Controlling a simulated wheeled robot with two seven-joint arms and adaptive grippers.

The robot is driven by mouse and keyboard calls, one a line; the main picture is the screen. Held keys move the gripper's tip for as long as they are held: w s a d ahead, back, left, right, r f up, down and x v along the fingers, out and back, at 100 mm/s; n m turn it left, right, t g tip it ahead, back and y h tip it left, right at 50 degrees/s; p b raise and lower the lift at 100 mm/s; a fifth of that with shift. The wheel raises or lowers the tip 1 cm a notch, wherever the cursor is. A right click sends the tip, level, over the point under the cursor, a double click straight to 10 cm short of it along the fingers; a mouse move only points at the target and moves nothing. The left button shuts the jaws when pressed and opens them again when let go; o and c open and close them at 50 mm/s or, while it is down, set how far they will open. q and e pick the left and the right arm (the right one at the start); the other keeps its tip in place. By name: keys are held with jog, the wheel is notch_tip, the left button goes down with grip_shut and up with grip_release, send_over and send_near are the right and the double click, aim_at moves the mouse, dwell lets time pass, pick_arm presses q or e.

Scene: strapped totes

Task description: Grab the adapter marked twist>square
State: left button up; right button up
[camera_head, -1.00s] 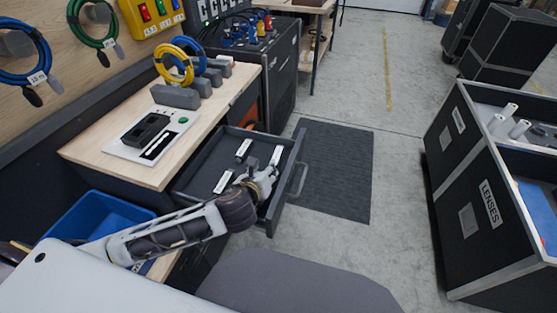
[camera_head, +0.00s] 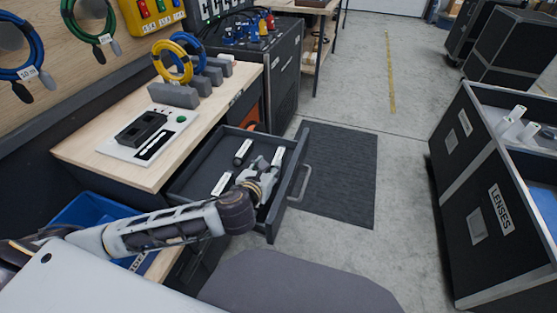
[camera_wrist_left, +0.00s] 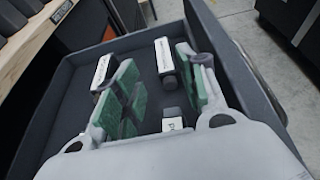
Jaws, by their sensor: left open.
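Three small dark adapters with white labels lie in the open drawer (camera_head: 182,189): one at the back (camera_head: 243,151), one at the front left (camera_head: 222,184) and one at the right (camera_head: 278,157). Their markings are too small or slanted to read, so I cannot tell which says twist>square. My left gripper (camera_head: 265,172) is inside the drawer's outline, close to the right adapter. In the left wrist view, its green-padded fingers (camera_wrist_left: 158,88) are open, with nothing held. Adapters show there between and beyond the fingers (camera_wrist_left: 163,57), beside the left finger (camera_wrist_left: 101,72), and nearer below (camera_wrist_left: 172,122). My right gripper is out of view.
The drawer walls and handle (camera_head: 302,183) surround the gripper. The wooden bench (camera_head: 85,152) above the drawer carries a white panel (camera_head: 150,135) and grey blocks with coiled cables. A blue bin (camera_head: 90,209) stands left. The dark mat (camera_head: 345,165) beyond the drawer is clear.

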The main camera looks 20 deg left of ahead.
pick_arm(q)
jog(key=b, duration=0.1)
send_near(280, 152)
jog(key=x, duration=0.3)
jog(key=shift+a, duration=0.15)
jog(key=shift+w+f, duration=0.2)
jog(key=shift+w, duration=0.4)
jog(key=shift+w+f+b, duration=0.2)
jog(key=shift+w+b, duration=0.2)
jog(key=shift+w+f, duration=0.1)
jog(key=shift+w, duration=0.15)
jog(key=shift+w+f, duration=0.15)
jog(key=shift+w, duration=0.15)
jog(key=shift+b+x, duration=0.6)
jog(key=shift+x, duration=0.8)
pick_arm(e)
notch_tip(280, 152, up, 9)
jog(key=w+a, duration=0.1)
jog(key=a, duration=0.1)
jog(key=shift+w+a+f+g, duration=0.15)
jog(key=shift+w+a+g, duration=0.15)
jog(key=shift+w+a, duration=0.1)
pick_arm(q)
jog(key=c, duration=0.9)
